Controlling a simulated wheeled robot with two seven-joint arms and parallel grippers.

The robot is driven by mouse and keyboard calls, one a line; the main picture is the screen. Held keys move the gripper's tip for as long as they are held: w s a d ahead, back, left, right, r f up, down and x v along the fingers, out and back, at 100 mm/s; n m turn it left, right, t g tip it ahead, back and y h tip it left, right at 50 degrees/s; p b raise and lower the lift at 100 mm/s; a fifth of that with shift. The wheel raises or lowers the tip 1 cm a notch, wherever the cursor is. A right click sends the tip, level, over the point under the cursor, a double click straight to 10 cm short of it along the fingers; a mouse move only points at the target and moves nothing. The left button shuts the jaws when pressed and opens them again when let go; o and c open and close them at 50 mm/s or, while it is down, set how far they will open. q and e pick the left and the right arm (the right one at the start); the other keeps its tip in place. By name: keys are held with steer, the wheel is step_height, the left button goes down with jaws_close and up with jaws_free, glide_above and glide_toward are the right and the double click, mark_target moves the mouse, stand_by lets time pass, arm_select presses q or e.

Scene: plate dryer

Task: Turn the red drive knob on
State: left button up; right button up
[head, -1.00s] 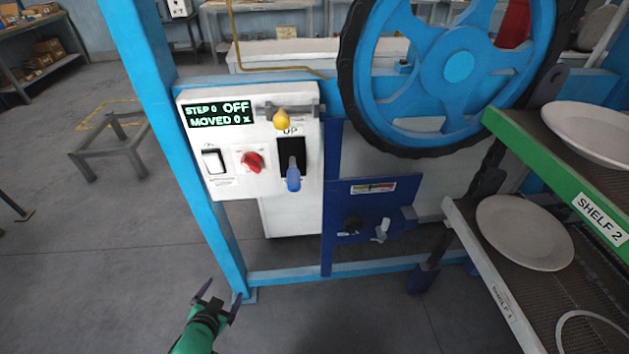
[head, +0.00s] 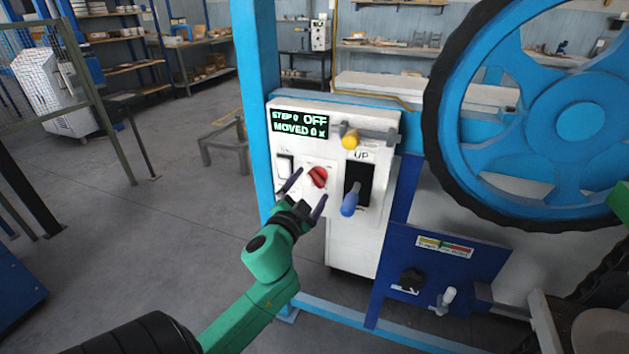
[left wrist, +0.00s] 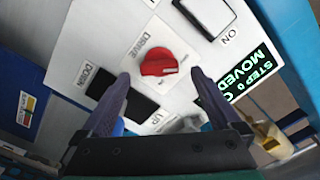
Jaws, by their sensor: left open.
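The red drive knob (head: 318,177) sits on the white control panel (head: 333,209), and the panel's display (head: 300,124) reads STEP 0, OFF, MOVED 0 x. My left gripper (head: 306,190) is open just in front of the knob, with a finger to either side in the picture. In the left wrist view the red knob (left wrist: 158,66) shows a little beyond and between the two fingertips (left wrist: 160,82), with a visible gap. The fingers do not appear to touch it. My right gripper is not in view.
The blue-handled lever (head: 349,204) in the UP slot is close right of the knob. A yellow-tipped latch (head: 350,139) sits above. A big blue wheel (head: 540,125) stands at right.

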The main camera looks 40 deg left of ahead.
mark_target(317, 178)
arm_select(q)
steer(key=x, duration=0.2)
steer(key=shift+w+a, duration=0.2)
steer(key=shift+w, duration=0.1)
steer(key=c, duration=1.4)
steer(key=shift+o, duration=0.2)
